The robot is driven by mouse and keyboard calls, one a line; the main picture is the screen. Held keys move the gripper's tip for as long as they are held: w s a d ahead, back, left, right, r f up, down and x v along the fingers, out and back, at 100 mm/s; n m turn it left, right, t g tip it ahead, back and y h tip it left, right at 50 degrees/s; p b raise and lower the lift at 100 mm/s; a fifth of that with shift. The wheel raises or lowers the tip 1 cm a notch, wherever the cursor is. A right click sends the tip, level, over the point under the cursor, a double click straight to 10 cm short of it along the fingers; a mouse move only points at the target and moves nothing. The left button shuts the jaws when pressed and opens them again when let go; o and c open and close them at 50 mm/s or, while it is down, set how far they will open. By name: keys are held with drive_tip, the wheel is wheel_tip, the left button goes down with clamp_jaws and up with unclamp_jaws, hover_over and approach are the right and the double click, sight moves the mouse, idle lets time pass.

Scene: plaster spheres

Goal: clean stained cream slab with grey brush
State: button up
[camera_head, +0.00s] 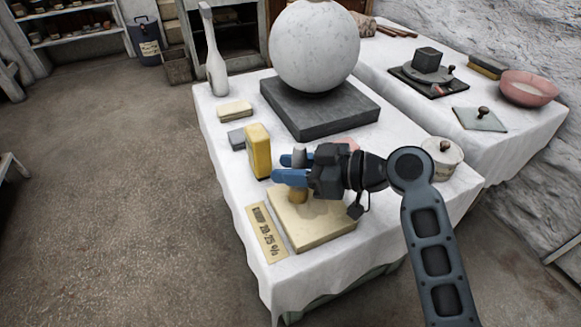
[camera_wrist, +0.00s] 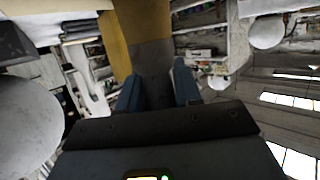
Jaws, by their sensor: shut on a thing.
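The cream slab (camera_head: 318,232) lies flat near the front corner of the white-covered table, partly hidden by my gripper. A darker area shows on it under my gripper; I cannot tell stain from shadow. My gripper (camera_head: 287,169) is above the slab's back left part, its blue fingers shut on the grey brush (camera_head: 299,154). The brush is upright, with its grey part between the fingers and its tan end low over the slab. I cannot tell whether it touches. In the wrist view, the grey brush (camera_wrist: 152,65) is between the blue fingers (camera_wrist: 157,92).
A yellow block (camera_head: 258,152) stands left of my gripper, beside a small grey block (camera_head: 237,138). A labelled strip (camera_head: 267,233) lies along the slab's left edge. A large sphere (camera_head: 314,45) on a dark slab (camera_head: 320,110) stands behind. A lidded pot (camera_head: 442,158) is at right.

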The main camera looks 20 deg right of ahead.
sight(302, 158)
drive_tip(key=shift+s+r+p, duration=0.55)
drive_tip(key=shift+s+r, duration=0.15)
drive_tip(key=shift+r+p, duration=0.9)
drive_tip(key=shift+r, duration=0.35)
wheel_tip(302, 158, up, 4)
drive_tip(key=p, duration=0.3)
drive_tip(key=shift+d, duration=0.1)
